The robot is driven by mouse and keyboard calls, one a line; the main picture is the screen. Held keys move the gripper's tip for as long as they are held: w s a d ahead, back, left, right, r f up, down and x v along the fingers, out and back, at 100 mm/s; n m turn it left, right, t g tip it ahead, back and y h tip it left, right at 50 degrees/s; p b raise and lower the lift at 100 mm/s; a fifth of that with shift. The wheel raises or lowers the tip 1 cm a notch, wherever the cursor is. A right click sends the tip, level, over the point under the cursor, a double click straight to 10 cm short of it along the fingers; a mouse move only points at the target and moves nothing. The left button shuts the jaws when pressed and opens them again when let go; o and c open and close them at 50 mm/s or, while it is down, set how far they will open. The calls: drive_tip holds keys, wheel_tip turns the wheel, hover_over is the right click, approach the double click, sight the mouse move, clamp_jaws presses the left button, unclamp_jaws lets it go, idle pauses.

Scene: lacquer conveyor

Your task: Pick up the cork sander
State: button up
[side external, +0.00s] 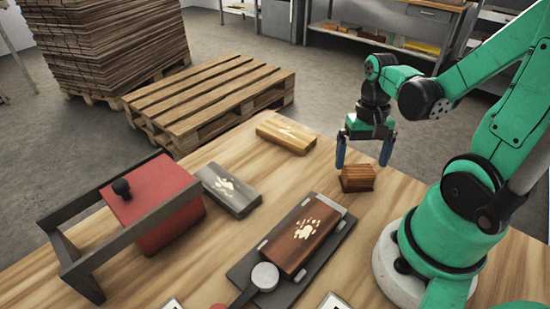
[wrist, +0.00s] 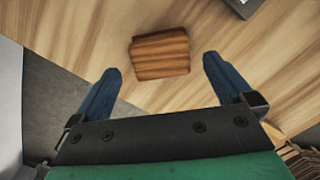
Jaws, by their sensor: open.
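A small reddish-brown block with a striped grain (side external: 357,178), which looks like the cork sander, sits on the wooden table near the right. It also shows in the wrist view (wrist: 160,53), lying ahead of and between the fingertips. My gripper (side external: 363,166) hangs above the block with its two blue fingers apart. In the wrist view my gripper (wrist: 162,68) is open and empty, with the block not touched by either finger as far as I can see.
A dark brown box with a pale splash mark (side external: 303,235) lies in a grey fixture (side external: 247,262). A grey box (side external: 228,190) and a yellowish box (side external: 286,132) lie on the table (side external: 215,245). A red block (side external: 153,205) stands in a dark frame (side external: 85,262) at left.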

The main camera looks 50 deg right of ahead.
sight(360, 170)
drive_tip(key=shift+s+a+f, duration=0.15)
drive_tip(key=shift+f, duration=1.5)
drive_tip(key=c, duration=1.2)
drive_tip(key=shift+c, duration=0.2)
drive_tip(key=shift+r, duration=0.15)
wheel_tip(360, 170, up, 20)
